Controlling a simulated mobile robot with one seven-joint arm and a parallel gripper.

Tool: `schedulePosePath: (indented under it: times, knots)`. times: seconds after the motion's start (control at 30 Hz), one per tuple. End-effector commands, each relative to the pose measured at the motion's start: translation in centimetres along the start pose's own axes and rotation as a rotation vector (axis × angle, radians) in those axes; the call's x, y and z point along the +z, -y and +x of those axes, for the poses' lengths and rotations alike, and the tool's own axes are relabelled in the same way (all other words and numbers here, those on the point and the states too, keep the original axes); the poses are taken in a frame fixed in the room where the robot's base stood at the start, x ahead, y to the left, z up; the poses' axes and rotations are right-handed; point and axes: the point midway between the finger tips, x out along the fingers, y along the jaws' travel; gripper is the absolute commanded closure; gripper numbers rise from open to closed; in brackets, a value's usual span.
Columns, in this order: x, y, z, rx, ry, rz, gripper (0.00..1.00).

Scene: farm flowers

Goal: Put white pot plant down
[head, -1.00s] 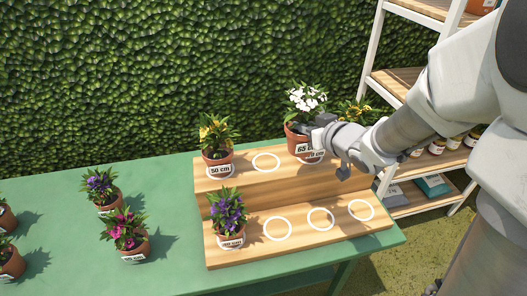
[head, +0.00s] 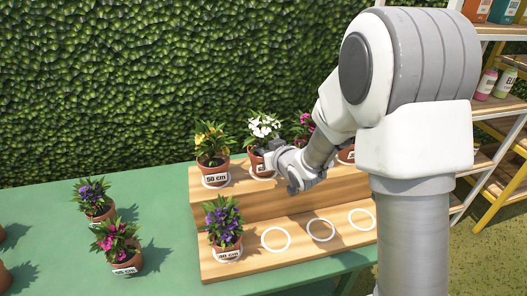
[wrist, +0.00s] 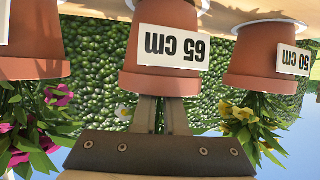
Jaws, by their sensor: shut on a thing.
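The white-flowered plant (head: 264,126) in its terracotta pot is at the upper tier of the wooden stand (head: 290,250), between the yellow-flowered pot (head: 212,168) and a magenta-flowered plant (head: 305,121). The white plant's pot is at the second white ring (head: 259,178) of that tier. My gripper (head: 272,155) is shut on this pot from the right front. In the inverted wrist view, the fingers (wrist: 161,112) meet the pot labelled 65 cm (wrist: 160,45). The pot is upright. I cannot tell whether its base touches the wood. The flowers are mostly hidden in the wrist view.
The 50 cm pot (wrist: 262,60) and the magenta plant's pot (wrist: 35,45) stand close on either side. The lower tier holds a purple-flowered plant (head: 223,218) and several empty rings (head: 275,239). More pots (head: 122,262) stand on the green table (head: 170,235) at left.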

Motion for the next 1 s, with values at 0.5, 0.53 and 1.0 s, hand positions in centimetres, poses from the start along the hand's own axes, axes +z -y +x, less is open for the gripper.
schedulePosePath:
  times: [0.5,0.53,1.0]
  knots:
    - [0.6,0.0,0.3,0.0,-0.002,-0.001,0.74]
    - [0.6,0.0,0.3,0.0,-0.002,-0.001,0.69]
    - [0.3,0.0,-0.8,0.001,-0.002,0.0,0.6]
